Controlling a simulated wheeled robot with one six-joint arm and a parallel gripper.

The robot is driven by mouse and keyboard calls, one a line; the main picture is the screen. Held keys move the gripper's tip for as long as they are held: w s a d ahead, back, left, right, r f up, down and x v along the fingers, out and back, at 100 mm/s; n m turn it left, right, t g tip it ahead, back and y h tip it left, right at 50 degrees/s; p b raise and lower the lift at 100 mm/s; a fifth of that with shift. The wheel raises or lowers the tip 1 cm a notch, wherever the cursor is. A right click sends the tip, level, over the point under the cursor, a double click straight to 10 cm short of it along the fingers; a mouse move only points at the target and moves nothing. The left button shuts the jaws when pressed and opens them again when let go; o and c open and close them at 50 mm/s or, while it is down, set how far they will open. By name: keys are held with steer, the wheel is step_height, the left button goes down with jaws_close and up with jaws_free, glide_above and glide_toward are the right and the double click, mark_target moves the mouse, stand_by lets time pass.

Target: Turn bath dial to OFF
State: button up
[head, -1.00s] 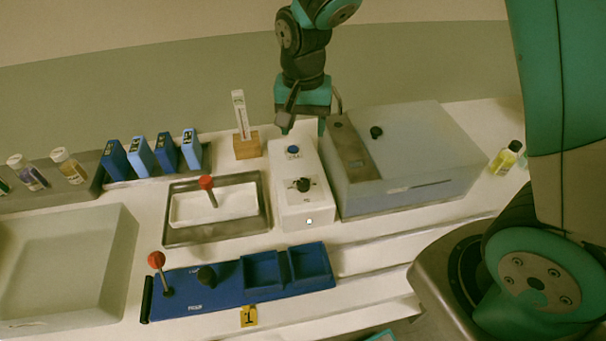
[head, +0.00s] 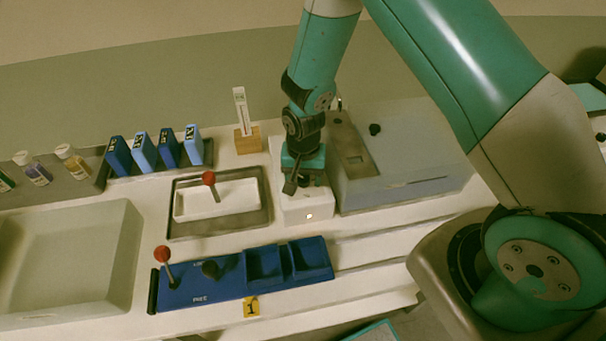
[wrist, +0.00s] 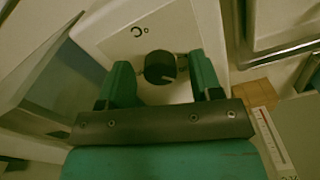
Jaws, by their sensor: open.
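The dial is a round black knob (wrist: 160,67) on top of a white box (head: 309,209), with a °C mark beside it in the wrist view. A pale line shows on the knob, but I see no OFF mark. My gripper (head: 303,186) points down over the box in the head view and hides the knob there. In the wrist view the green fingers of my gripper (wrist: 162,78) are open, one on each side of the knob. Gaps show between fingers and knob; I cannot tell their height relative to it.
A grey-lidded bath (head: 405,165) stands close on the box's right. A metal tray (head: 180,228) with a red-knobbed handle (head: 209,178) is on its left. A blue panel (head: 225,290) lies in front, and a thermometer on a wooden block (head: 247,140) stands behind left.

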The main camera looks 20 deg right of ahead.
steer(key=c, duration=0.9)
steer(key=shift+n, duration=0.4)
steer(key=n+b, duration=0.1)
steer(key=n, duration=0.2)
steer(key=shift+n+b, duration=0.3)
steer(key=shift+d+n+b, duration=0.1)
steer(key=shift+n+b, duration=0.3)
steer(key=shift+n, duration=1.3)
steer(key=o, duration=0.9)
